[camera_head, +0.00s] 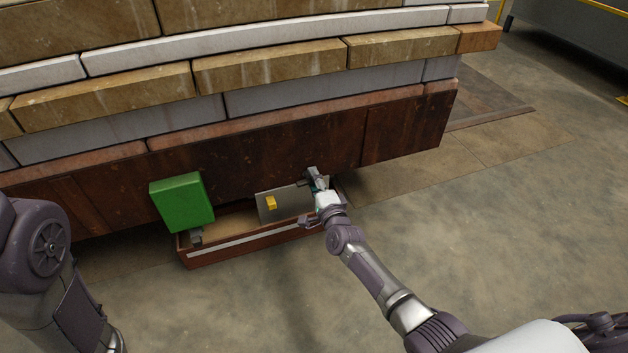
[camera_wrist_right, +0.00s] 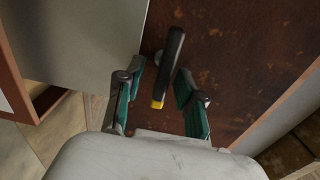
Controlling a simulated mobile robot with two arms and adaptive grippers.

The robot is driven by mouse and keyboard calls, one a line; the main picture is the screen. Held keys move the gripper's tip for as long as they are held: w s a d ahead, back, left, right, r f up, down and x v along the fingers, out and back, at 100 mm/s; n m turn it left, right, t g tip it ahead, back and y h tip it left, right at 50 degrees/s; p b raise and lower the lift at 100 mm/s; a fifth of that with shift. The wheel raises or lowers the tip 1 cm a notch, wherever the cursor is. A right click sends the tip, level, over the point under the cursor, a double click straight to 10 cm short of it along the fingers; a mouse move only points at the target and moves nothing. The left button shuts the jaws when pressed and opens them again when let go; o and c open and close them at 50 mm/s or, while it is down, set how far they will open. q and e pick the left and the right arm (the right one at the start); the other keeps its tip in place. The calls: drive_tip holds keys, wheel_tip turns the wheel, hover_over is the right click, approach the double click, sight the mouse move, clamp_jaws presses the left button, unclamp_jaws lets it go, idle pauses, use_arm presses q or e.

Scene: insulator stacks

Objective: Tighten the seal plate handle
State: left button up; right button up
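The grey seal plate (camera_head: 290,204) stands in the low red-brown frame under the stack, and its smooth face fills the upper left of the right wrist view (camera_wrist_right: 80,40). The dark handle (camera_wrist_right: 172,60), a black bar with a yellow end, lies between the green-padded fingers of my right gripper (camera_wrist_right: 160,78). Gaps show on both sides of the bar, so the fingers are open and not clamped on it. In the head view my right gripper (camera_head: 320,188) is at the plate's right end and partly hides the handle. My left arm shows at the left edge; its gripper is out of view.
A green box (camera_head: 182,203) sits at the frame's left end. A yellow block (camera_head: 271,202) is on the plate. The red-brown frame (camera_head: 250,248) has a low front wall. The rusty stack base (camera_head: 405,128) overhangs behind. The concrete floor (camera_head: 500,230) at right is clear.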

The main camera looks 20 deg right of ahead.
drive_tip(key=s, duration=0.7)
drive_tip(key=shift+s, duration=0.25)
drive_tip(key=shift+d, duration=0.1)
